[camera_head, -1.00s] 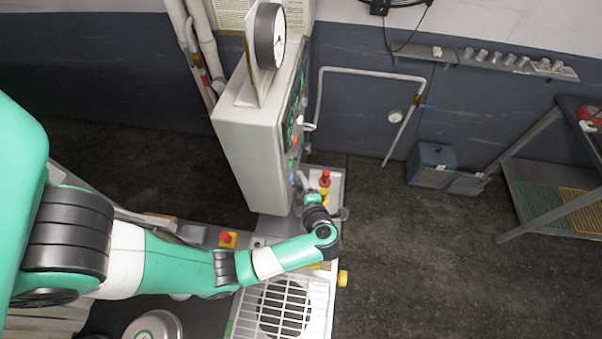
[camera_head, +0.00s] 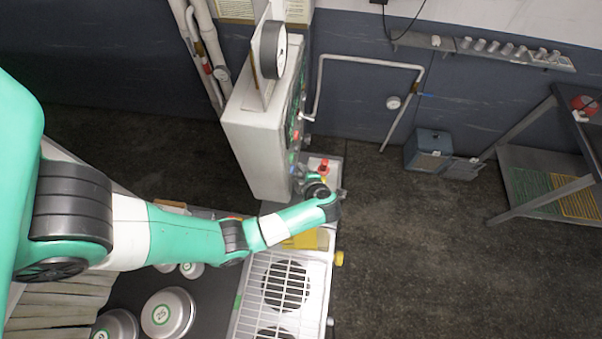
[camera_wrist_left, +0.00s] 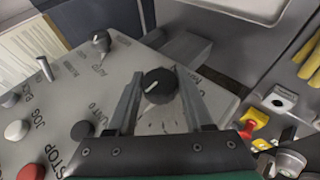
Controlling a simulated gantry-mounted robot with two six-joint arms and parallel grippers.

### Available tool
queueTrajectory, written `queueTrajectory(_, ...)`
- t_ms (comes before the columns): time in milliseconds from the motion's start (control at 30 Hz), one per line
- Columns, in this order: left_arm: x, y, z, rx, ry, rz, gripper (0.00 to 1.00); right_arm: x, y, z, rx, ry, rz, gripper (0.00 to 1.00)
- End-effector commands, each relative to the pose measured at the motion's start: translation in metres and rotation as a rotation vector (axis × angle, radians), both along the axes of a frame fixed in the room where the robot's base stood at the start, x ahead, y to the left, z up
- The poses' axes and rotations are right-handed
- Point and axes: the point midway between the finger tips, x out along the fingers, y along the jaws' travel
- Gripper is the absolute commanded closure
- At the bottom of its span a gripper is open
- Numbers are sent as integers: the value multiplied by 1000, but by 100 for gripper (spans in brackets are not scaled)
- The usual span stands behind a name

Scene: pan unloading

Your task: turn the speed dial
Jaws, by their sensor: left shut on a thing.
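The speed dial, a round black knob with a white pointer line (camera_wrist_left: 159,86), sits on the grey control panel (camera_wrist_left: 75,95). In the left wrist view my left gripper (camera_wrist_left: 160,76) has one finger on each side of the knob and is shut on it. The pointer line slants. The lettering near the knob is partly hidden by the fingers. In the head view the control box (camera_head: 251,142) stands upright, and my left gripper (camera_head: 299,180) is at its lower right face. The dial is too small and hidden to make out there. My right gripper is not in view.
Other panel controls sit near the dial: a black selector knob (camera_wrist_left: 101,40), a red button (camera_wrist_left: 31,171) and a white button (camera_wrist_left: 16,130). A red-and-yellow stop button (camera_wrist_left: 254,120) is to the right. Below my arm are a white grate (camera_head: 262,282) and round metal lids (camera_head: 168,313).

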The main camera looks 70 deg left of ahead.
Motion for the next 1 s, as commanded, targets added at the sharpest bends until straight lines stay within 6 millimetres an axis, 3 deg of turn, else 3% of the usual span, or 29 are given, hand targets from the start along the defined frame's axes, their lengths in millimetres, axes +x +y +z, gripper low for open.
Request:
queueTrajectory(33, 0, 0, 0, 0, -1, -1, 47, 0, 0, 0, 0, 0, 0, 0)
queueTrajectory(200, 0, 0, 0, 0, -1, -1, 19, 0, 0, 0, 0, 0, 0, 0)
queueTrajectory(567, 1, -5, 4, 1, -1, -3, 19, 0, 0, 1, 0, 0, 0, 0)
queueTrajectory(1000, 5, -74, 64, 0, -4, -5, 19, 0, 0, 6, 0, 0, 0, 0)
